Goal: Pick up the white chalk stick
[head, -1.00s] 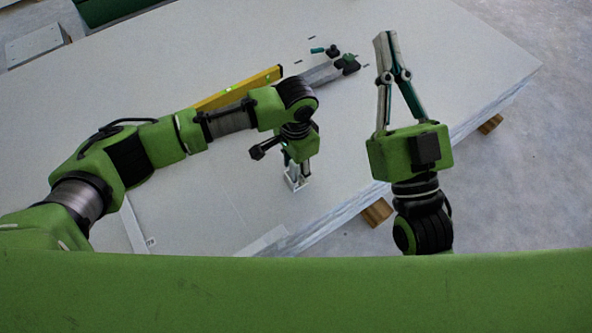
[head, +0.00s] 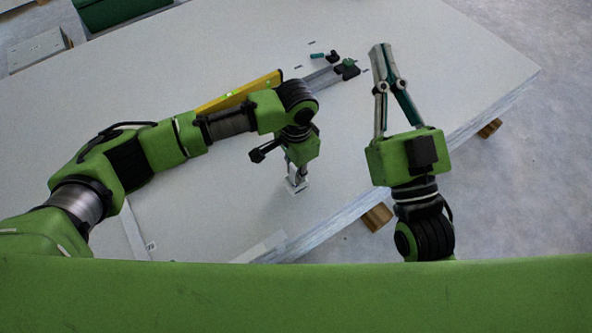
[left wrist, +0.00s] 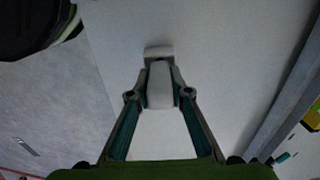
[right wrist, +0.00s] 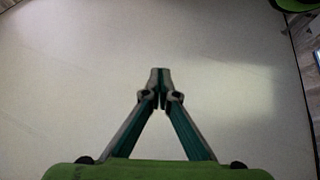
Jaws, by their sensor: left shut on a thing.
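The white chalk stick (left wrist: 160,88) shows in the left wrist view as a pale, rounded piece between the fingertips of my left gripper (left wrist: 160,76). The gripper is shut on it. In the head view my left gripper (head: 297,180) points down at the large pale panel (head: 240,215), near its front edge, and the chalk is hard to make out there. I cannot tell whether the chalk touches the panel. My right gripper (head: 380,48) is shut and empty, raised over the panel's right part; its tips also meet in the right wrist view (right wrist: 160,75).
A yellow spirit level (head: 240,90) lies behind my left arm. A grey tool with a dark end (head: 345,70) and small dark and teal pieces (head: 332,56) lie farther back. Wooden blocks (head: 377,216) support the panel. Its right part is clear.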

